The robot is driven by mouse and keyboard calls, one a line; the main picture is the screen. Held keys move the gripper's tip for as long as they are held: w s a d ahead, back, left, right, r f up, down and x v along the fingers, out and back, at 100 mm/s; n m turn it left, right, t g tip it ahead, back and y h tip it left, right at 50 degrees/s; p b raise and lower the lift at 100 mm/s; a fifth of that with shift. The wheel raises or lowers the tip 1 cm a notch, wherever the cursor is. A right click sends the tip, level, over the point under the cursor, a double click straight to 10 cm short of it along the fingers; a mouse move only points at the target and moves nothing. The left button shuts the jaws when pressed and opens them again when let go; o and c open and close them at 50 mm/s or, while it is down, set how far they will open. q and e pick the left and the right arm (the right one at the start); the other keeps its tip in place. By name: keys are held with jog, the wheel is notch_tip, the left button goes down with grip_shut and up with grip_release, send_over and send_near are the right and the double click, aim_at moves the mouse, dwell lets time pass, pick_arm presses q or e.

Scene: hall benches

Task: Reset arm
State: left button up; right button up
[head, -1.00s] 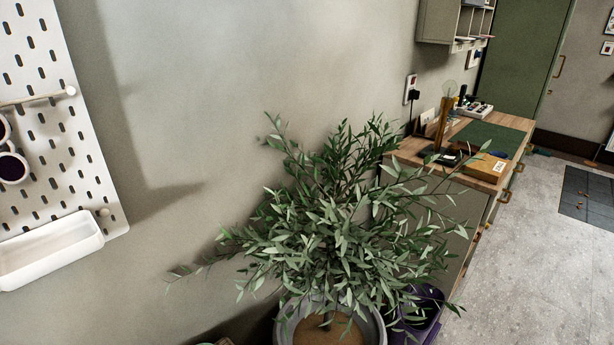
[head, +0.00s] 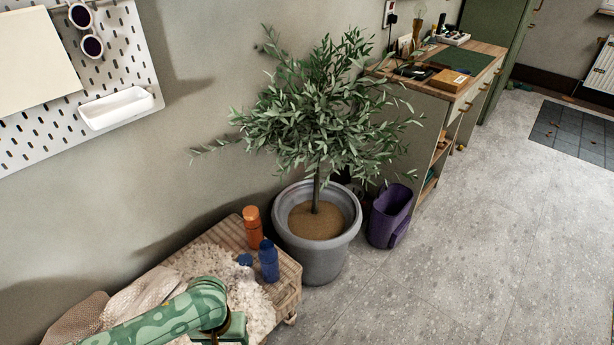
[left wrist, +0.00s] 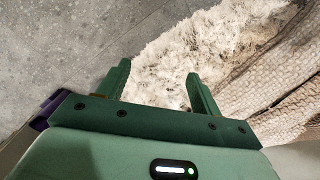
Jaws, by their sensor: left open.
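My left arm comes in at the bottom left of the head view, its green gripper body cut off by the lower edge. In the left wrist view my left gripper (left wrist: 160,88) shows two green fingers set apart, with nothing between them. It is above a cream shaggy throw (left wrist: 205,50), which lies on a low wooden bench (head: 286,285). My right gripper is in neither view.
An orange bottle (head: 253,228) and a blue bottle (head: 268,260) stand on the bench. A potted tree (head: 318,238) and a purple bin (head: 391,216) stand beside it. A desk (head: 440,85) is farther back. The floor (head: 480,230) at right is clear.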

pick_arm(q)
jog(key=s+a+f+m+t+p, duration=0.1)
jog(key=s+a+f+p, duration=0.2)
jog(key=s+f, duration=0.45)
jog(key=s+a+f+p, duration=0.2)
jog(key=s+f+p, duration=0.1)
jog(key=s+f, duration=0.4)
jog(key=s+a+f+m+g+p, duration=0.1)
jog(key=s+a+m+p, duration=0.1)
jog(key=s, duration=2.7)
jog(key=shift+m+p, duration=0.7)
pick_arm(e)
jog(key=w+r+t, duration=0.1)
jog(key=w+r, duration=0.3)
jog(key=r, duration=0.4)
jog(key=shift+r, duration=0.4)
